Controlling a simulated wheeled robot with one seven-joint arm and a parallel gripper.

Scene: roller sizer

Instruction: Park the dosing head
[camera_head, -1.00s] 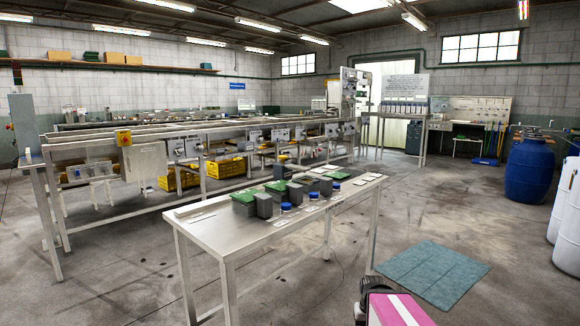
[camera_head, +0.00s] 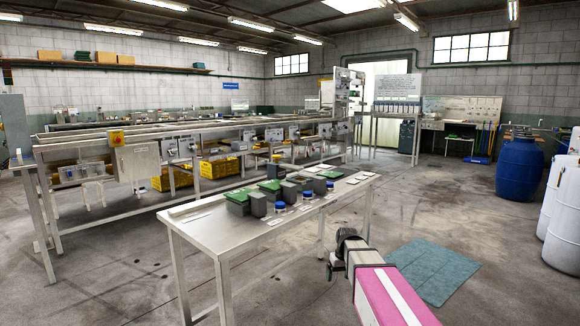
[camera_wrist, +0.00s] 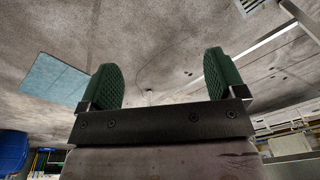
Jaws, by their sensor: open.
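My gripper (camera_head: 330,268) hangs in the air just right of the front steel table, above the concrete floor. It also shows in the wrist view (camera_wrist: 163,88), with two green ribbed finger pads wide apart and nothing between them. I cannot pick out the dosing head for certain in either view. The front table (camera_head: 195,222) holds several grey boxes (camera_head: 257,204), green-topped boxes (camera_head: 238,195) and blue-capped jars (camera_head: 280,208). The long sizer line (camera_head: 80,150) runs behind this table, with grey units along its side.
A blue-green mat (camera_head: 435,270) lies on the floor right of my arm; it also shows in the wrist view (camera_wrist: 55,80). A blue barrel (camera_head: 521,167) and white drums (camera_head: 567,205) stand at the right. Yellow crates (camera_head: 222,168) sit under the line.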

